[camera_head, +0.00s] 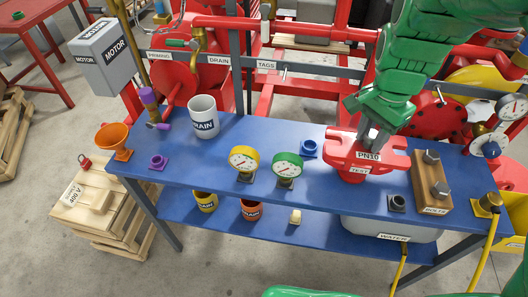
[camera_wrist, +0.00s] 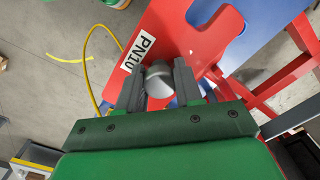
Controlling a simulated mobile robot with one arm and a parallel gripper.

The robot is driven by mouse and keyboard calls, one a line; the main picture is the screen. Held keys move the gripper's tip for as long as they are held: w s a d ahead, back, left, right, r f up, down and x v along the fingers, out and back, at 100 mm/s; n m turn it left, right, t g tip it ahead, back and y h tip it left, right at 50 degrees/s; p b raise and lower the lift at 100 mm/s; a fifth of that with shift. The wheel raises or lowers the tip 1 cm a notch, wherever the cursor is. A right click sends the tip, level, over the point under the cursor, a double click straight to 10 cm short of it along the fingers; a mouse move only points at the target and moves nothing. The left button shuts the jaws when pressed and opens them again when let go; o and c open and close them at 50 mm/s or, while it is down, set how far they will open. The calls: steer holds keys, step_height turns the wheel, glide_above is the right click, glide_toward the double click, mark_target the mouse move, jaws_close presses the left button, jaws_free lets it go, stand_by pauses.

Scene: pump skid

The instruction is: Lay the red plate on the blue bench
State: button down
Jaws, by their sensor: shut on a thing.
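The red plate (camera_head: 395,158) has notched edges, a white PN10 label and a grey knob (camera_wrist: 158,82). My gripper (camera_head: 370,138) comes from above and its two grey fingers are shut on this knob, one on each side; they show in the wrist view (camera_wrist: 158,92). The red plate (camera_wrist: 185,35) fills the upper middle of the wrist view. In the head view it is over the right part of the blue bench (camera_head: 225,165). A red piece marked TEST shows just below it. I cannot tell whether the plate touches the bench top.
A wooden bolt block (camera_head: 432,185) stands close right of the plate, with a dark fitting (camera_head: 397,203) in front. A blue ring fitting (camera_head: 309,149), green gauge (camera_head: 287,168) and yellow gauge (camera_head: 244,162) stand left. A white DRAIN mug (camera_head: 203,117) is further left. Red pipework stands behind.

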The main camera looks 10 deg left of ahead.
steer(key=w+a+f, duration=0.4)
steer(key=a, duration=0.5)
steer(key=w+a+f, duration=0.4)
steer(key=a+f, duration=0.1)
steer(key=a, duration=0.4)
steer(key=w+a+f, duration=0.4)
steer(key=w+a, duration=0.1)
steer(key=a, duration=0.4)
steer(key=shift+s+d+f, duration=0.1)
steer(key=shift+f, duration=2.35)
steer(key=shift+s+d+f, duration=0.1)
steer(key=shift+f, duration=2.3)
steer(key=shift+f, duration=0.15)
steer(key=c, duration=0.7)
jaws_free()
steer(key=shift+c, duration=0.2)
step_height(320, 180, up, 12)
steer(key=shift+r, duration=0.2)
